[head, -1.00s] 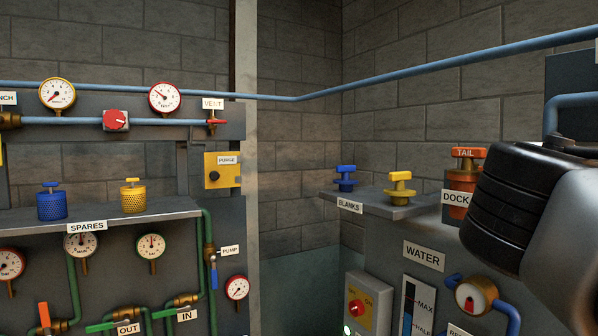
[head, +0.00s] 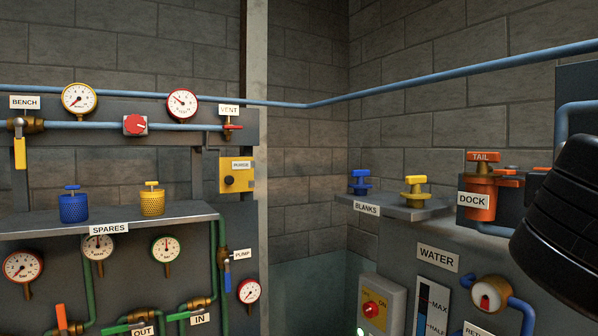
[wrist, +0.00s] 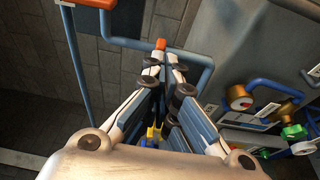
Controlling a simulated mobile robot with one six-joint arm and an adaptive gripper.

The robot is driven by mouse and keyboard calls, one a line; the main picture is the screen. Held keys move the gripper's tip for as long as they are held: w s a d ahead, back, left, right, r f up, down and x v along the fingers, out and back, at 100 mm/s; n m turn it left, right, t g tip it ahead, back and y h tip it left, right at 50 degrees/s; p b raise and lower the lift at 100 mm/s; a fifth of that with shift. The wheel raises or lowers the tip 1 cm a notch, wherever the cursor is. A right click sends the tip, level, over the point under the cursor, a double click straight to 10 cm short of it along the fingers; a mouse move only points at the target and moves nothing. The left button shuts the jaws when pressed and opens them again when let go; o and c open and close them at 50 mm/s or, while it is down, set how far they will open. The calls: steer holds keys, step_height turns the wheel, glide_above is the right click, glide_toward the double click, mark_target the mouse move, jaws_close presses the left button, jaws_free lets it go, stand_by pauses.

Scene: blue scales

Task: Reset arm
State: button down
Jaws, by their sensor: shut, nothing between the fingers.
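My gripper (wrist: 165,64) shows in the wrist view with its blue-and-white fingers drawn together at the tips and nothing held. A small orange piece (wrist: 160,44) shows just past the fingertips; I cannot tell how far beyond them it is. A blue pipe (wrist: 125,43) runs behind the fingertips. Bits of yellow and blue (wrist: 153,133) show through the gap between the finger links. In the head view, a dark rounded part of my arm (head: 565,205) fills the right edge; the gripper itself is out of that view.
The orange TAIL unit (head: 481,200) stands at the DOCK beside my arm. Blue (head: 360,183) and yellow (head: 415,192) plugs stand on the BLANKS shelf (head: 390,209). The SPARES shelf (head: 190,215) holds blue and yellow cylinders at left. A blue pipe (head: 420,82) crosses the wall.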

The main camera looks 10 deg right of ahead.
steer(key=s, duration=0.4)
steer(key=w+a+f+m+g+y+b, duration=0.1)
steer(key=a+f+y, duration=0.2)
steer(key=f, duration=0.6)
steer(key=w+a+f+m+g+y+b, duration=0.1)
steer(key=a+f+m+y, duration=0.15)
steer(key=f, duration=0.75)
steer(key=w+a+f+m+g+y, duration=0.1)
steer(key=a+f+y, duration=0.2)
steer(key=f, duration=0.6)
steer(key=s+a+f+m+g+y+b, duration=0.1)
steer(key=s+a+f+g+y, duration=0.1)
steer(key=a+f, duration=0.4)
steer(key=s+a+f+m+g+y+b, duration=0.1)
steer(key=s+a+f, duration=0.4)
steer(key=f, duration=0.6)
steer(key=shift+a+f+m+g+y, duration=0.35)
steer(key=shift+a+m+y, duration=0.3)
steer(key=shift+a+y, duration=0.55)
